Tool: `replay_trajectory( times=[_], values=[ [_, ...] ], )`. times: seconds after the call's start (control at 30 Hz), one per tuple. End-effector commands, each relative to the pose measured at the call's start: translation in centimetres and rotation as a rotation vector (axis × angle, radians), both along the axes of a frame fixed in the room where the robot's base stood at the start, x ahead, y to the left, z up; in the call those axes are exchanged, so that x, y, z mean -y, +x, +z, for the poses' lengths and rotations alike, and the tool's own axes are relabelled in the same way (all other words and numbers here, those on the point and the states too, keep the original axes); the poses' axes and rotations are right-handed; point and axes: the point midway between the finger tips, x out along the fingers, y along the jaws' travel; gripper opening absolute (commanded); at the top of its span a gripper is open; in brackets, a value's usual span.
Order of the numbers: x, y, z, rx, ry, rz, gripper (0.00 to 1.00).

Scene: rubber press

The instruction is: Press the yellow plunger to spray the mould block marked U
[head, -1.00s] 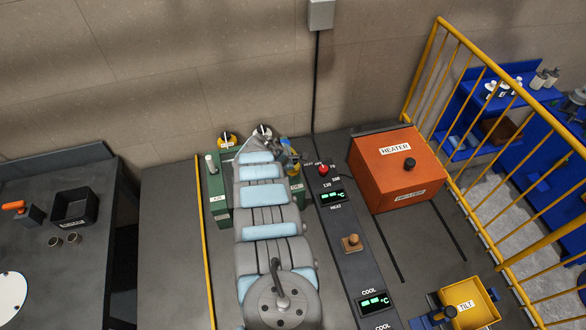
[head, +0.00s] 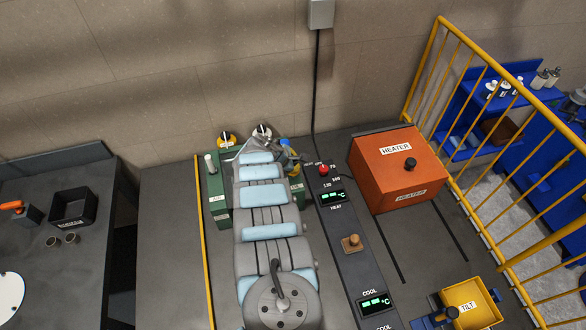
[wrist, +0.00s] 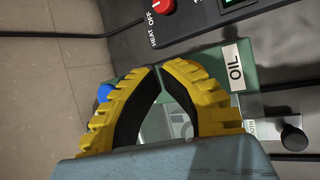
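My gripper (wrist: 158,68) is empty, its yellow ribbed fingers curved together with their tips meeting, over the green unit (wrist: 215,62) with the OIL label. In the head view the gripper (head: 294,163) is small, at the far right end of my arm beside the green unit (head: 216,188). A yellow round piece with a dark and white top (head: 227,139) stands at the back left of that unit; I cannot confirm it is the plunger. A blue round piece (wrist: 104,93) shows left of the fingers. No U mark is legible; parts under the fingers and arm are hidden.
A red HEAT knob (head: 324,170) and a control strip (head: 338,220) lie right of my arm. The orange heater box (head: 398,165), yellow TILT box (head: 468,303) and yellow railing (head: 478,210) stand farther right. The bench (head: 168,230) left of the yellow line is clear.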

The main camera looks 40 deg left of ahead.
Motion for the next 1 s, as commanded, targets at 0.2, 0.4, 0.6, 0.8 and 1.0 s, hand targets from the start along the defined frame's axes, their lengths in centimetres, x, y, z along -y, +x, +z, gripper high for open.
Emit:
replay_trajectory(
  times=[0.2,0.4,0.6,0.8,1.0],
  values=[
    [0.01,-0.02,-0.27,0.0,0.0,0.0,0.0],
    [0.01,-0.03,-0.44,0.0,0.0,0.0,0.0],
    [0.01,-0.03,-0.6,0.0,0.0,0.0,0.0],
    [0.01,-0.04,-0.78,-0.001,-0.001,0.0,0.0],
    [0.02,-0.04,-0.95,-0.001,0.0,0.0,0.0]
  ],
)
